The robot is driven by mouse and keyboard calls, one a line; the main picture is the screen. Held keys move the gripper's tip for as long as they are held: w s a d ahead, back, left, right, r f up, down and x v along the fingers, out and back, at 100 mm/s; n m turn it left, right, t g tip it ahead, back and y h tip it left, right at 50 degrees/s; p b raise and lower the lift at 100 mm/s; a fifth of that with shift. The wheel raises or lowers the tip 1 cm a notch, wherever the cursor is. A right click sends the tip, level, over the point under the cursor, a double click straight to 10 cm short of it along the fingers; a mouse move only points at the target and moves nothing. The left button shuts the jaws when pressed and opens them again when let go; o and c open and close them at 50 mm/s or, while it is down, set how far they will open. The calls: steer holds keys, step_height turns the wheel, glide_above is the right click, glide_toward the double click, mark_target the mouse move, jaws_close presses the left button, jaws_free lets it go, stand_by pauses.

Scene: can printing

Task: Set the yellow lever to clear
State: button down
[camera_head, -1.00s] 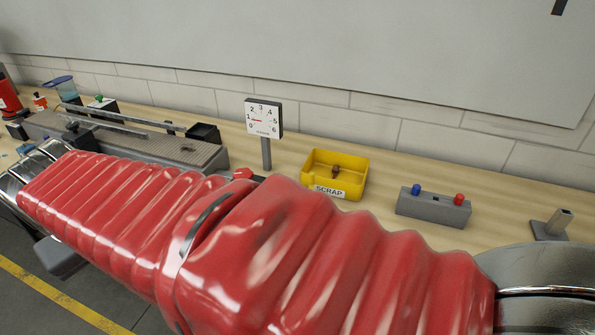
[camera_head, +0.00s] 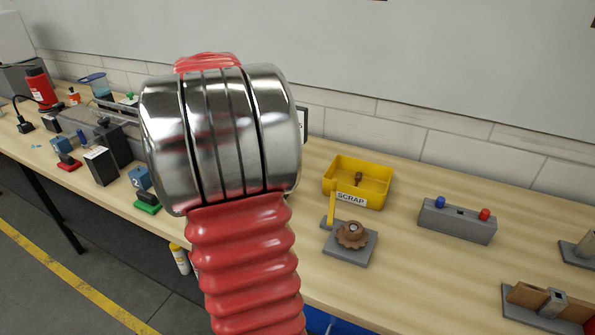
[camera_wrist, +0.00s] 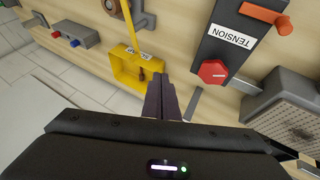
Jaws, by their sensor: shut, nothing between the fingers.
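The yellow lever (camera_head: 332,207) stands upright beside a brown knob on a grey plate, in front of the yellow scrap bin. In the wrist view it shows as a yellow bar (camera_wrist: 129,22) at the top, overlapping the bin's edge. No clear marking shows its setting. My gripper (camera_wrist: 160,80) is shut and empty in the wrist view. In that picture its fingertips lie over the bin's edge, below and right of the lever, apart from it. In the head view my arm hides the gripper.
The scrap bin (camera_head: 370,181) stands behind the lever. A grey box (camera_head: 457,221) with blue and red buttons is to its right. A TENSION panel (camera_wrist: 228,40) with a red knob lies right of the fingers in the wrist view. Bench is clear between the knob plate and button box.

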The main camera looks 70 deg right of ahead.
mark_target(333, 200)
steer(key=shift+s+d+f+m+g, duration=0.15)
steer(key=shift+s+d+m+g, duration=0.2)
steer(key=shift+s+d, duration=0.65)
steer(key=shift+f, duration=0.1)
steer(key=s+d+f, duration=0.4)
steer(key=s+f, duration=0.3)
steer(key=s, duration=0.1)
steer(key=shift+s+f, duration=0.2)
steer(key=shift+f, duration=0.2)
steer(key=shift+w, duration=0.15)
